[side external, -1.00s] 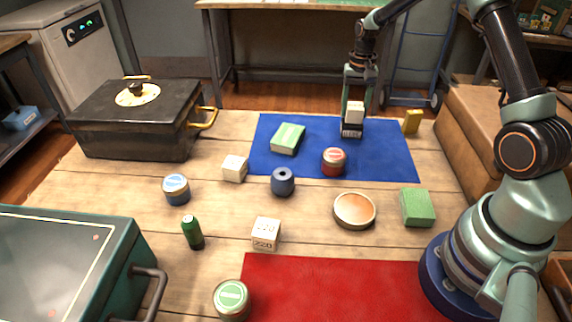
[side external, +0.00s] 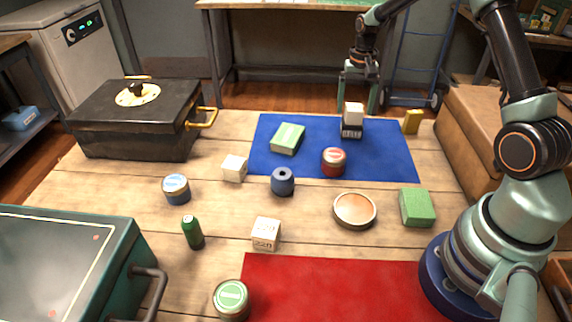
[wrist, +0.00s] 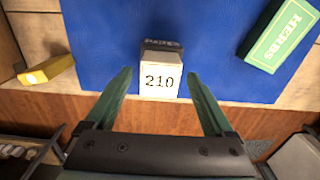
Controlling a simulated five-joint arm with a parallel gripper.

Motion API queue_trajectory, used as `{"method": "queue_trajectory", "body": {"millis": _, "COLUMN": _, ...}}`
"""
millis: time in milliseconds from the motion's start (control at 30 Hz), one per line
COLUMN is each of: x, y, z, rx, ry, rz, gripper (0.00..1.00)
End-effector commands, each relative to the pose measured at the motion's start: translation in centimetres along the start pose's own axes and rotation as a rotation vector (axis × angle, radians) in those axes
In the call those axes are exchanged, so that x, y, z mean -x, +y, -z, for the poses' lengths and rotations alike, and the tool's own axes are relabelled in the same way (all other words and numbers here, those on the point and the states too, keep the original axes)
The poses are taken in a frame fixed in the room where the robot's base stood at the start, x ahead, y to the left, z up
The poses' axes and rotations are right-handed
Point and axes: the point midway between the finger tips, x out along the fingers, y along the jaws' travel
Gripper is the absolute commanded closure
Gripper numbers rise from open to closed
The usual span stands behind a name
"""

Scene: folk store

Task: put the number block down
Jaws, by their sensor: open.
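The white number block (wrist: 160,79), marked 210, rests on top of a dark block (wrist: 162,46) on the blue mat (wrist: 105,30). In the side view, the white block (side external: 353,112) stands upright on the dark block (side external: 351,131) near the mat's far edge. My gripper (wrist: 159,74) is open, its fingers apart on either side of the white block with gaps showing. In the side view, my gripper (side external: 357,95) is above and around the white block.
A green herbs box (side external: 288,138) and a red-sided tin (side external: 334,161) stand on the blue mat. A yellow block (side external: 412,121) is to the right. Another white block (side external: 235,168) and a numbered block (side external: 265,234) stand on the table. A red mat (side external: 330,288) is in front.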

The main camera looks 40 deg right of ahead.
Motion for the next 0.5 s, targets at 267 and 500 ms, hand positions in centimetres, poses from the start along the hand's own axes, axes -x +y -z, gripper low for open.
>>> {"method": "queue_trajectory", "body": {"millis": 267, "x": 5.8, "y": -0.1, "z": 0.1, "rx": 0.0, "ry": 0.007, "rz": 0.003, "gripper": 0.12}}
{"method": "queue_trajectory", "body": {"millis": 500, "x": 9.6, "y": 0.0, "z": 0.1, "rx": 0.0, "ry": 0.003, "rz": 0.001, "gripper": 0.12}}
